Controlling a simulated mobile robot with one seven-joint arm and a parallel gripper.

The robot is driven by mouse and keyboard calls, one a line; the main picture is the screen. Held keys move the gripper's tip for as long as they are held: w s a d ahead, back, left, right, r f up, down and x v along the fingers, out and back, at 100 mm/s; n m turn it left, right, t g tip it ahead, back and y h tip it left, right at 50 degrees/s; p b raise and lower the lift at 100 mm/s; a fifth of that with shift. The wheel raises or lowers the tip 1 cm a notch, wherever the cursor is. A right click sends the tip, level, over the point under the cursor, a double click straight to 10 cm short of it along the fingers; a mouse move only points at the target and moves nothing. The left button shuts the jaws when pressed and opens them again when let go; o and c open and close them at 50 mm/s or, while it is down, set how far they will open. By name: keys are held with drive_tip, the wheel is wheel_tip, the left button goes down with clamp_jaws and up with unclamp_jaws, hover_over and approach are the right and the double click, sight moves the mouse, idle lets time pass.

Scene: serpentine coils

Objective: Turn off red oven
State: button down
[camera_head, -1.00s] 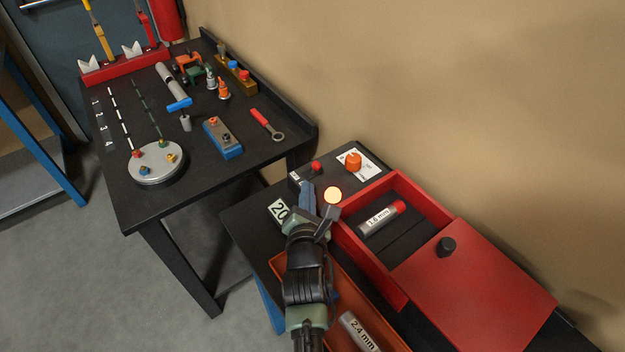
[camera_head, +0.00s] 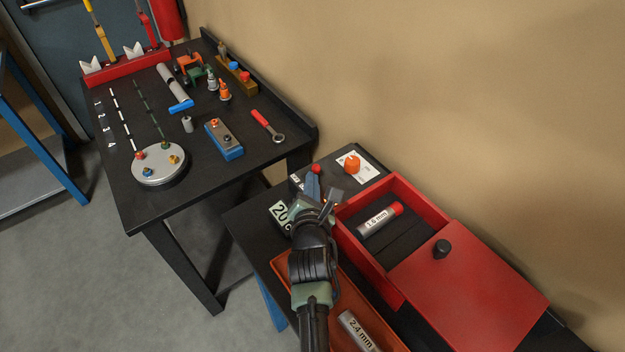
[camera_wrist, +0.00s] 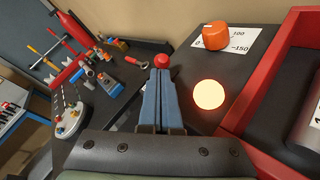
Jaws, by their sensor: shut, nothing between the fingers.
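The red oven (camera_head: 408,291) is an open-topped red box with a partly slid lid with a black knob (camera_head: 441,249). A tube marked 1.6 mm (camera_head: 380,219) lies inside it. Its dark control panel has an orange dial (camera_head: 352,163), a red ball-topped switch (camera_head: 316,169) and a round lamp. The lamp (camera_wrist: 208,94) glows pale yellow in the wrist view; my gripper mostly hides it in the head view. My gripper (camera_head: 314,177) is shut and empty, its blue fingertips at the red ball (camera_wrist: 161,61). I cannot tell whether they touch it.
An orange tray (camera_head: 283,262) with a 2.4 mm tube (camera_head: 357,330) lies in front of the oven. A 20-marked label (camera_head: 281,215) is left of my gripper. A black table (camera_head: 200,190) with tools and a round coil plate (camera_head: 158,165) stands left. The wall is close behind.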

drive_tip(key=shift+w+a+r+g+p, duration=0.15)
drive_tip(key=shift+r+g+p, duration=0.25)
drive_tip(key=shift+p, duration=0.65)
drive_tip(key=g+p, duration=0.1)
drive_tip(key=p, duration=0.1)
drive_tip(key=w+r+n+g+h+p, duration=0.1)
drive_tip(key=p, duration=0.2)
drive_tip(key=shift+w+a+r, duration=0.1)
drive_tip(key=shift+a+r, duration=0.15)
drive_tip(key=shift+a, duration=0.1)
drive_tip(key=shift+w+a+n+g+h+p, duration=0.45)
drive_tip(key=shift+w+n+g+h+p, duration=0.3)
drive_tip(key=shift+g+p, duration=0.45)
drive_tip(key=shift+a+g, duration=0.1)
drive_tip(key=shift+g, duration=0.2)
drive_tip(key=shift+f, duration=0.25)
drive_tip(key=shift+s, duration=0.1)
drive_tip(key=shift+r, duration=0.15)
drive_tip(key=shift+r+p, duration=0.75)
drive_tip(key=shift+p, duration=0.1)
